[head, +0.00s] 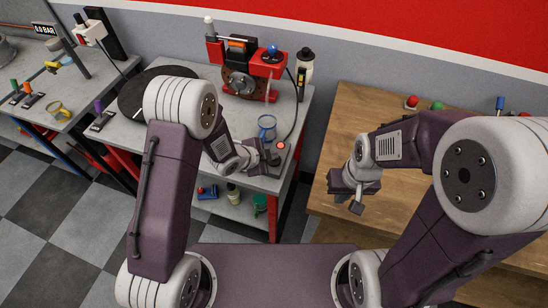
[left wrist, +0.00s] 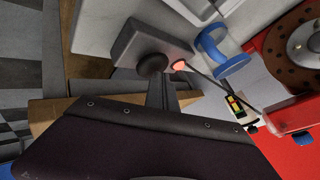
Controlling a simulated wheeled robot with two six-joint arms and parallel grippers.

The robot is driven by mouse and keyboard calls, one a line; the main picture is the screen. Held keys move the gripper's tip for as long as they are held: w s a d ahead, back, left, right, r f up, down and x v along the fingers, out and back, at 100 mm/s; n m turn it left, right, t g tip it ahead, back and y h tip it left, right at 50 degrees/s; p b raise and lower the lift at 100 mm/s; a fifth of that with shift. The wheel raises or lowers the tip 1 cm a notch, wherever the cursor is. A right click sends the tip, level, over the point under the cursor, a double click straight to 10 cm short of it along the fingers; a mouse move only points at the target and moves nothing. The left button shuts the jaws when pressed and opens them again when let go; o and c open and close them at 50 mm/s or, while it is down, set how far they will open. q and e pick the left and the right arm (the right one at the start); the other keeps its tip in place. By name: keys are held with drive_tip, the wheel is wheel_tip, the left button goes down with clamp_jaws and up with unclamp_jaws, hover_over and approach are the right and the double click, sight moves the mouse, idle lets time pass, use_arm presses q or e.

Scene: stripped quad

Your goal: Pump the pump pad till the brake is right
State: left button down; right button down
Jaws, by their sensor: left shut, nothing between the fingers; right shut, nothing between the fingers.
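The pump pad unit (left wrist: 128,46) is a grey box with a dark round pad (left wrist: 151,65) and a lit red lamp (left wrist: 179,66); in the head view the lamp (head: 281,146) shows beside my left gripper. My left gripper (head: 274,158) is shut and empty over the box; its fingers (left wrist: 162,92) reach up to the dark pad in the left wrist view, and I cannot tell whether they touch it. The red brake stand (head: 272,66) with its brown disc (head: 239,84) is at the back of the grey bench. My right gripper (head: 356,207) is shut and empty by the wooden table.
A blue ring-shaped item (head: 267,127) stands close behind the pad; a cable runs from the box. A small coloured indicator (left wrist: 236,106) is near the brake. A black-capped bottle (head: 305,65) stands right of the brake. A readout (head: 45,29) reads 0.0 BAR.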

use_arm(q)
drive_tip(key=shift+f, duration=0.25)
idle(0.4)
drive_tip(key=shift+r+p, duration=1)
drive_tip(key=shift+r, duration=0.4)
wheel_tip(320, 180, up, 5)
drive_tip(key=p, duration=0.4)
